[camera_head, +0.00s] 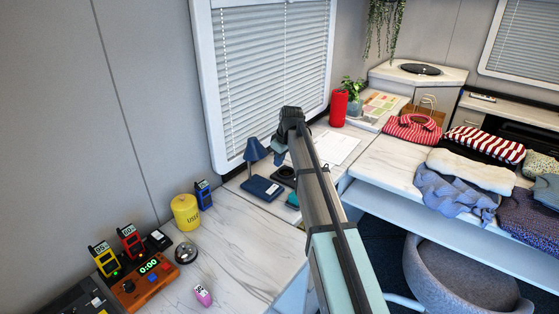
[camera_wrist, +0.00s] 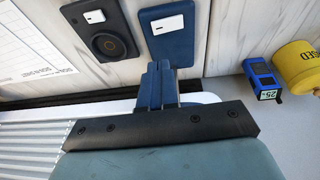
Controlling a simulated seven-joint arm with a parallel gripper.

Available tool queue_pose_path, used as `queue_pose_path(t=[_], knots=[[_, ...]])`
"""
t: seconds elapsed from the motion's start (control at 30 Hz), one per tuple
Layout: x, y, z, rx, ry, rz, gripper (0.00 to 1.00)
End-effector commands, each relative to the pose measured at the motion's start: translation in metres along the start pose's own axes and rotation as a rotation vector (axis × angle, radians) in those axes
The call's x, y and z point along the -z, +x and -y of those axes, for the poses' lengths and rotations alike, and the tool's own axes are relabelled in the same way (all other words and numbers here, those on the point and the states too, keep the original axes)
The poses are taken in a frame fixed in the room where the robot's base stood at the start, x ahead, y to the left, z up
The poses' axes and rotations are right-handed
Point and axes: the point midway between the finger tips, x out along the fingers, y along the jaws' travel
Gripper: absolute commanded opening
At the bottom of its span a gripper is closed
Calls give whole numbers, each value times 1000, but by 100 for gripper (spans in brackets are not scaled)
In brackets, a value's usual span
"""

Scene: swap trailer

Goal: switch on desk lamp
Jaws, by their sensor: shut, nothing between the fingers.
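A blue desk lamp with a cone shade (camera_head: 254,150) stands below the window in the head view. Its flat blue base (camera_head: 261,188) lies on the white marbled desk; in the wrist view this base (camera_wrist: 182,50) carries a white switch (camera_wrist: 167,24). Whether the lamp is lit cannot be told. My gripper (camera_head: 280,156) is shut and empty, to the right of the shade in the head view. Blue parts beside the fingers are partly hidden.
A dark pad (camera_wrist: 112,45) with a round dish and white switch lies beside the blue base. A yellow canister (camera_head: 186,212), a blue device (camera_head: 203,194) and a bell (camera_head: 186,252) stand to the left. A red cylinder (camera_head: 338,108) stands right of the window.

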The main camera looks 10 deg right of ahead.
Motion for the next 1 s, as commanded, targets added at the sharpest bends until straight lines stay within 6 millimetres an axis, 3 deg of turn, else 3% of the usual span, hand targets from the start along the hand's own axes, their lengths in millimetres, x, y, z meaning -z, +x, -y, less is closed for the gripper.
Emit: queue_pose_path(t=[0.5,0.7,1.0], knots=[[-5,86,-2,1,1,1,0],[-10,102,-3,0,1,0,0],[-11,107,-4,0,0,0,0]])
